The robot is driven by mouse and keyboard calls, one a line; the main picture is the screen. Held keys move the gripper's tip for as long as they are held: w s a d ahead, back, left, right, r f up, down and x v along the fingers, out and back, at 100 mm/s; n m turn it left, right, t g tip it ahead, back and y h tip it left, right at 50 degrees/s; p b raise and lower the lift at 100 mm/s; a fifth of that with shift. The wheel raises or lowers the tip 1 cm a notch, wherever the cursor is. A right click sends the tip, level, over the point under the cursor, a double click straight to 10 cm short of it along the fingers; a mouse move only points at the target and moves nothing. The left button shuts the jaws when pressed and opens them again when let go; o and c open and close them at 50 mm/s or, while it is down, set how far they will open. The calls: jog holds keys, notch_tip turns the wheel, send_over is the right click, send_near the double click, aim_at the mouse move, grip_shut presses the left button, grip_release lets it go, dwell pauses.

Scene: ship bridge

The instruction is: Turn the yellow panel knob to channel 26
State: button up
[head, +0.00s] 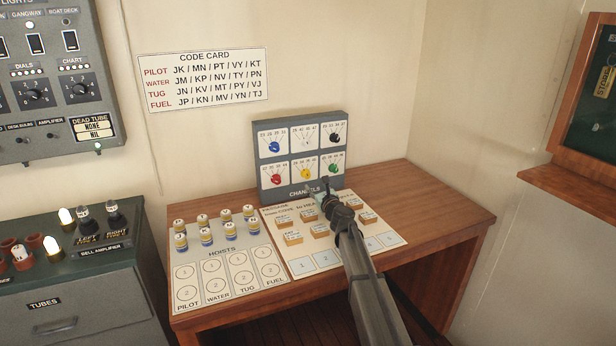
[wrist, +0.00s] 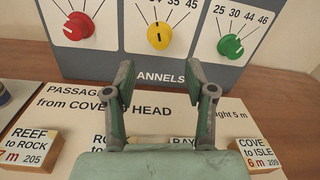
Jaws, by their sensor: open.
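The yellow knob (head: 305,174) is in the middle of the lower row on the grey channels panel (head: 284,194), which stands upright on the desk. In the wrist view the yellow knob (wrist: 158,36) is at the top centre, with a short black mark running nearly upright on its face. Numbers above it are partly cut off; 35 and 45 show, and I cannot make out a 26. My gripper (wrist: 159,80) is open and empty, its two fingers apart below and in front of the knob, not touching it. In the head view my gripper (head: 324,191) is just before the panel's lower edge.
A red knob (wrist: 78,26) and a green knob (wrist: 230,46) flank the yellow one closely. Small wooden blocks (head: 293,237) lie on the passage card below my gripper. Several blue, white and yellow cylinders (head: 206,236) stand at the left on the hoists card.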

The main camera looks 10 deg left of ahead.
aim_at(308, 176)
jog(key=p+x, duration=0.1)
jog(key=x, duration=0.8)
grip_shut()
